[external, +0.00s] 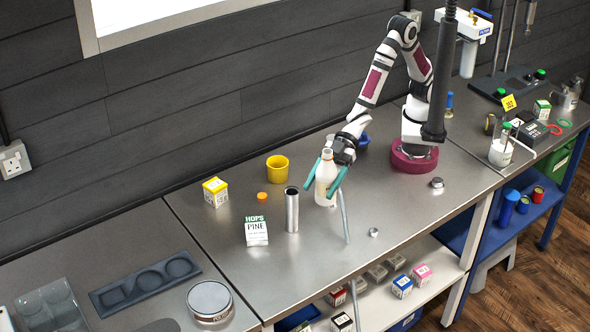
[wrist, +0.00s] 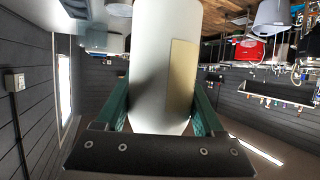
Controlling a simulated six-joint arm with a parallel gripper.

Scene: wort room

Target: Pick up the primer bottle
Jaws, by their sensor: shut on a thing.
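The primer bottle (external: 327,176) is a cream-white bottle with a narrow neck, upright near the middle of the steel bench. My gripper (external: 323,193) reaches it from behind, with one teal finger on each side of its body, and is shut on it. In the wrist view the bottle (wrist: 160,60) fills the middle between the two teal fingers of my gripper (wrist: 162,100), with a tan label patch on its right side. I cannot tell whether its base touches the bench.
A tall metal cylinder (external: 292,210) stands close left of the bottle. A hops packet (external: 256,232), orange cap (external: 262,197), yellow cup (external: 277,169) and yellow box (external: 215,192) are farther left. A thin grey rod (external: 344,217) is just right. The bench's right front (external: 410,215) is mostly clear.

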